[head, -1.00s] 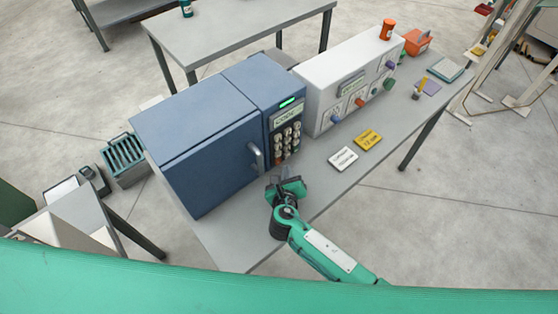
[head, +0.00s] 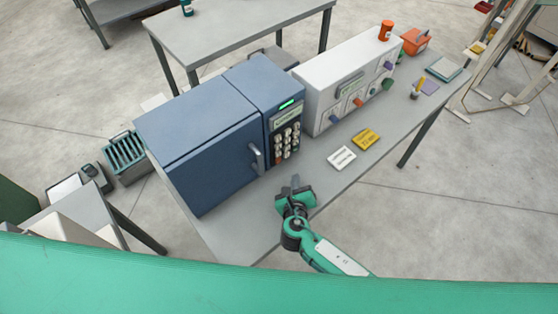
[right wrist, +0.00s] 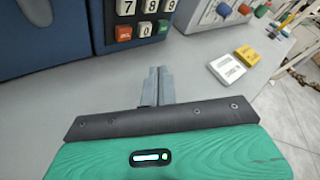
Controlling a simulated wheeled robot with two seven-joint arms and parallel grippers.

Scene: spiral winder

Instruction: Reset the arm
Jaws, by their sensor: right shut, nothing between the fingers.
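My right gripper (head: 295,184) is over the front edge of the grey table, in front of the blue keypad box. It is shut and empty, with its fingers together in the right wrist view (right wrist: 159,84). The blue box (head: 205,140) has a closed door with a grey handle (head: 256,158), a keypad (head: 287,142) and a green lit display (head: 287,105). In the right wrist view the lower keys (right wrist: 145,18) stand beyond the fingertips, with a gap between. My left gripper is out of view.
A white panel box (head: 345,80) with coloured knobs stands right of the blue box. A white card (head: 342,158) and a yellow card (head: 366,139) lie on the grey table (head: 320,185). An orange canister (head: 386,30) stands on the panel box. Free tabletop lies around the gripper.

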